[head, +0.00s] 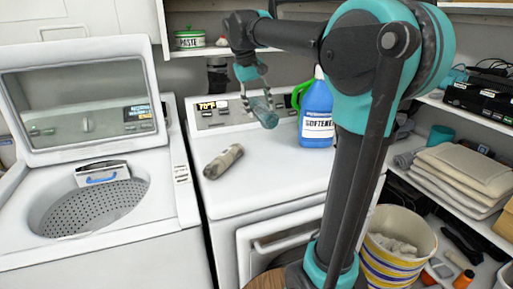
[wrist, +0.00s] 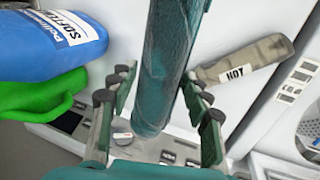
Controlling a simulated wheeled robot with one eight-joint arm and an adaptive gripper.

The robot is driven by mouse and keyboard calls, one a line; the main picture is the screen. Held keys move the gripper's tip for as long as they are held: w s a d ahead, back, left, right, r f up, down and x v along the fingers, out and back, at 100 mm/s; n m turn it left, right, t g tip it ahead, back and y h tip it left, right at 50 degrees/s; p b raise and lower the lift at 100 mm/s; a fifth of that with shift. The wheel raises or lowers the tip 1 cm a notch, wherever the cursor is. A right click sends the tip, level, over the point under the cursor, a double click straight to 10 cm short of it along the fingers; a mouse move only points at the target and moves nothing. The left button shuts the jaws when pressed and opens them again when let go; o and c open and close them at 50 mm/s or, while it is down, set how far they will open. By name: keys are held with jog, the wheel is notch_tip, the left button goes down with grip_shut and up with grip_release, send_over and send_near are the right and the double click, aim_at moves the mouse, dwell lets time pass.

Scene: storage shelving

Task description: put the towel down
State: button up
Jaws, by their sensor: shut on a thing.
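The towel is a teal roll (head: 264,112), held in the air above the dryer top (head: 270,178). It also shows in the wrist view as a long teal cylinder (wrist: 165,65) running up between the fingers. My gripper (head: 250,98) is shut on the towel, with fingers on both sides of it in the wrist view (wrist: 160,98). The towel's far end is cut off by the wrist view's top edge. In the head view the towel hangs tilted, left of the blue softener bottle.
The blue softener bottle (head: 316,112) with a green handle and a grey-beige roll-shaped object (head: 223,161) sit on the dryer. An open washer (head: 95,215) stands left. A paste tin (head: 190,39) is on the upper shelf. Right are folded towels (head: 465,168) and a striped basket (head: 400,245). The dryer's front middle is clear.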

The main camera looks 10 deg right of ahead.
jog(key=f, duration=0.7)
jog(key=a+f, duration=0.1)
jog(key=f, duration=0.3)
jog(key=shift+w+f, duration=0.1)
jog(key=shift+w, duration=0.1)
jog(key=shift+f, duration=2.3)
jog(key=shift+f, duration=0.1)
jog(key=o, duration=1.4)
jog(key=shift+o, duration=0.2)
